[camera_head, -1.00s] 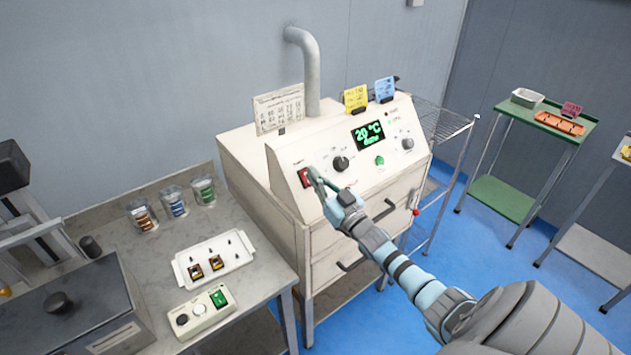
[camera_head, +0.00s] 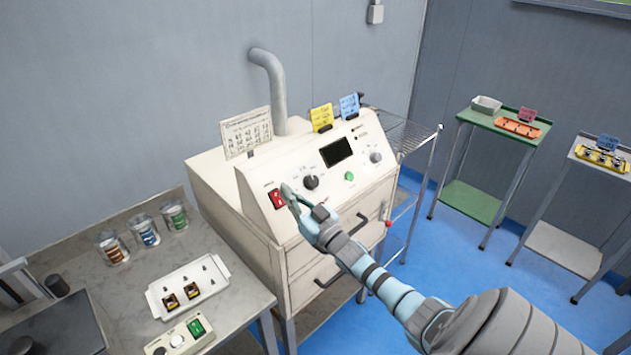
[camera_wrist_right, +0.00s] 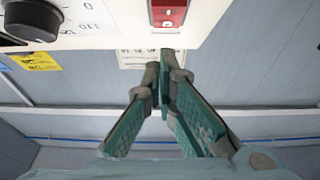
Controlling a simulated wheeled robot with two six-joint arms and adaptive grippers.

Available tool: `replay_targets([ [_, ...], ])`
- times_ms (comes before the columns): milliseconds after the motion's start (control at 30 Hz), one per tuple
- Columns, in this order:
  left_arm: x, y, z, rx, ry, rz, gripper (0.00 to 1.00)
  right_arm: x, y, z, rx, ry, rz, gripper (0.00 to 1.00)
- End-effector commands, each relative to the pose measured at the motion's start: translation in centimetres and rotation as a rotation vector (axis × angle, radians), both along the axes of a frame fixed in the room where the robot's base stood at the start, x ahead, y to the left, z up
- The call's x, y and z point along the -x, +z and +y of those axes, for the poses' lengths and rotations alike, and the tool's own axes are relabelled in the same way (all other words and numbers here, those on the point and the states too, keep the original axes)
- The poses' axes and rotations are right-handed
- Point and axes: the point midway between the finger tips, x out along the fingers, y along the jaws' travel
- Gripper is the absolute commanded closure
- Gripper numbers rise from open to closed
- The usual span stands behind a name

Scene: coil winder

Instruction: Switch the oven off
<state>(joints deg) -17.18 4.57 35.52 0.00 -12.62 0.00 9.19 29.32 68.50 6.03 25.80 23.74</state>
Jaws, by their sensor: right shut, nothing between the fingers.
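The cream oven (camera_head: 240,218) stands at the middle, with a sloped control panel on top. Its display (camera_head: 336,152) is dark. The red power switch (camera_head: 277,198) is at the panel's left end; it also shows at the top of the right wrist view (camera_wrist_right: 168,13). My right gripper (camera_head: 286,190) is shut and empty, with its fingertips close beside the switch. In the right wrist view the fingertips (camera_wrist_right: 165,65) meet just below the switch; I cannot tell if they touch the panel. My left gripper is not in view.
The panel also has a black knob (camera_head: 311,182), a green button (camera_head: 349,176) and yellow and blue cards. A bench at the left holds a white tray (camera_head: 160,303) and several jars. A wire rack (camera_head: 415,135) and green table (camera_head: 465,117) stand to the right.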

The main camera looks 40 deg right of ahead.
Motion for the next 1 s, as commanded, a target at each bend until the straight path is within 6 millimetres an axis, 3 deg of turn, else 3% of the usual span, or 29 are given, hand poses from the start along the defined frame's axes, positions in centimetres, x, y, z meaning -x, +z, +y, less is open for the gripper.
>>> replay_targets([
  [33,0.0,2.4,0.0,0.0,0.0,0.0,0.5,0.3,2.1,0.4,0.0,0.006,0.0,1.0],
  [300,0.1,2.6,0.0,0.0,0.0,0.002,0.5,7.0,1.2,0.2,0.002,0.006,0.001,1.0],
  [500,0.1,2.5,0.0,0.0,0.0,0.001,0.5,10.0,1.2,0.1,0.003,0.002,0.0,1.0],
  [1000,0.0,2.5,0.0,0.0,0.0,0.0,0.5,10.4,1.2,0.2,0.001,0.003,-0.002,1.0],
])
